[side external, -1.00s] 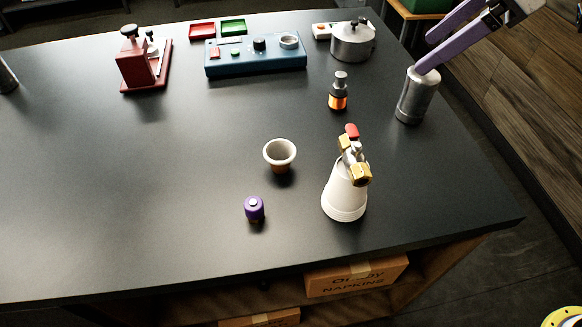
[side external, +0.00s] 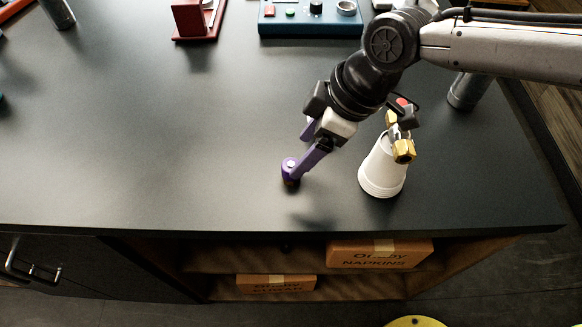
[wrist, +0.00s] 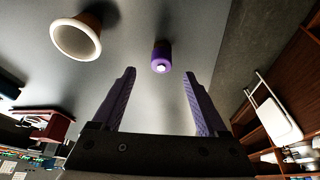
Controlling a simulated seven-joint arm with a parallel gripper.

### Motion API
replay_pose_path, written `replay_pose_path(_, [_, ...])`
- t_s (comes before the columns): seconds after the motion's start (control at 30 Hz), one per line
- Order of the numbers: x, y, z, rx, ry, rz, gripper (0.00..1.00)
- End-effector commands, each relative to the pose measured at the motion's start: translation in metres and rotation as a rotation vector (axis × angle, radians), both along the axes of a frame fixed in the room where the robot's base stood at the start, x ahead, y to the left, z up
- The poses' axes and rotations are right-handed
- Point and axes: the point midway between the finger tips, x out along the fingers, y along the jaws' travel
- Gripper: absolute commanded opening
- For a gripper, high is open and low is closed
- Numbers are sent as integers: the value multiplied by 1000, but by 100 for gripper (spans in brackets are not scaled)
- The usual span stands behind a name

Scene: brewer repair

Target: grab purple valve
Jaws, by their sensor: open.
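The purple valve (side external: 289,169) is a small purple cap with a pale top, upright on the dark table near its front edge. It also shows in the wrist view (wrist: 161,58), just beyond the fingertips and roughly centred between them. My gripper (side external: 302,155) has purple fingers and reaches down at the valve from the upper right. One finger overlaps the valve's edge in the side view; I cannot tell whether they touch. In the wrist view my gripper (wrist: 159,74) is open with nothing between its fingers.
A white cone-shaped vessel with brass fittings (side external: 383,168) stands right of the valve. A pale cup (wrist: 75,40) is left of it in the wrist view, hidden in the side view. A blue control panel (side external: 309,20) and red stand (side external: 194,20) sit behind.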

Motion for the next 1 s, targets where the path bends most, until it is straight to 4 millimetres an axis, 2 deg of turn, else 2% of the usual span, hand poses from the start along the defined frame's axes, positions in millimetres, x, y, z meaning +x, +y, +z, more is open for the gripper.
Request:
replay_pose_path(0.27, [1,6,-15,-1,0,1,76])
replay_pose_path(0.6, [3,23,-55,0,0,0,76])
replay_pose_path(0.83, [3,24,-56,1,-1,0,76])
replay_pose_path(0.87, [3,24,-56,1,-1,0,72])
replay_pose_path(1.0, [3,24,-56,1,-1,0,47])
